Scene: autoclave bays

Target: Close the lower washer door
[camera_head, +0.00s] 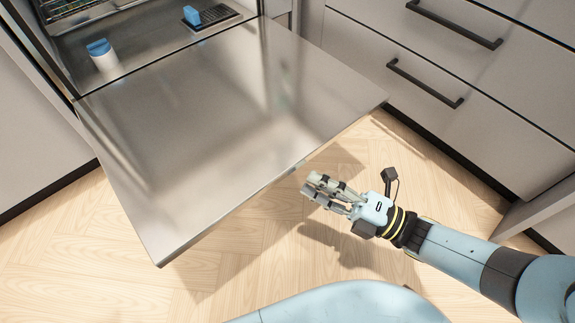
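The lower washer door (220,125) is a flat metal panel. It is folded down open and lies about level in front of the washer opening. My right gripper (316,190) is near the door's front edge, on the near right side. Its fingers point left, and it looks apart from the door, though the exact gap is hard to judge. Nothing shows between the fingers, which look slightly spread. My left gripper is out of the picture.
The washer interior (150,40) holds a white-and-blue item (103,56) and a small blue item (191,15). Drawers with a dark handle (425,83) stand at right. The wooden floor (110,255) is clear. My pale blue base shows at the bottom.

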